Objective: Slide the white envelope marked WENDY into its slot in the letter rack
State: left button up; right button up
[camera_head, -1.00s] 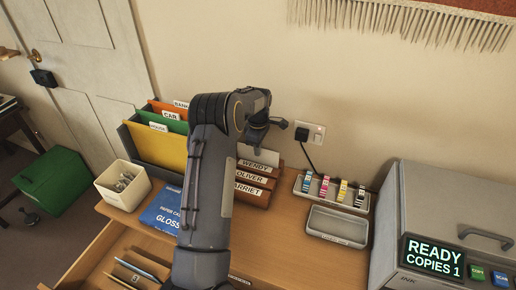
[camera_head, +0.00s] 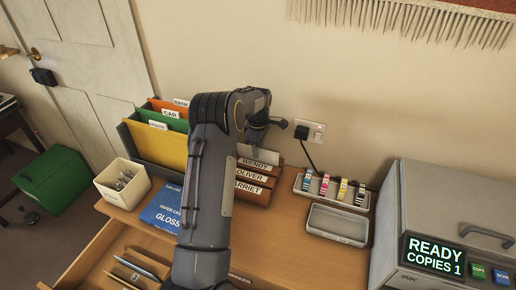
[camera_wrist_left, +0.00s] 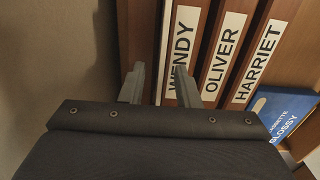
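The wooden letter rack (camera_head: 262,192) stands against the wall, with slots labelled WENDY, OLIVER and HARRIET; its labels also show in the left wrist view (camera_wrist_left: 222,50). A pale, plain envelope (camera_head: 268,156) stands upright in the rear slot, behind the WENDY label, with its top edge showing. In the left wrist view it is a thin pale strip (camera_wrist_left: 164,45) beside that label. My left gripper (camera_wrist_left: 159,84) is open above this slot, its fingers apart on either side of the strip. In the head view the gripper (camera_head: 261,137) is partly hidden by my arm. My right gripper is out of view.
A folder holder (camera_head: 150,145), white pot (camera_head: 110,190) and blue paper pack (camera_head: 160,212) lie left of the rack. An ink-cartridge tray (camera_head: 300,185), grey tray (camera_head: 338,224) and copier (camera_head: 440,200) are on the right. An open drawer (camera_head: 95,255) is at front left.

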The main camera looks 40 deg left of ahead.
pick_arm(q)
jog(key=shift+r, duration=0.1)
notch_tip(320, 180, up, 8)
jog(key=shift+f+b, duration=0.2)
jog(key=shift+b, duration=0.15)
dwell(0.3)
jog(key=s+d+r+m+t+h, duration=0.2)
jog(key=s+d+r+m+t, duration=0.2)
jog(key=s+d+r+m, duration=0.85)
jog(key=s+d+f+m+h, duration=0.1)
jog(key=s+d+f+m, duration=0.1)
jog(key=s+d, duration=0.5)
jog(key=s+d+f+m+t, duration=0.1)
jog(key=s+d+m, duration=0.4)
jog(key=s, duration=0.8)
jog(key=shift+d+f+t+h, duration=0.3)
jog(key=shift+d+f+h, duration=0.1)
jog(key=shift+d+f, duration=0.45)
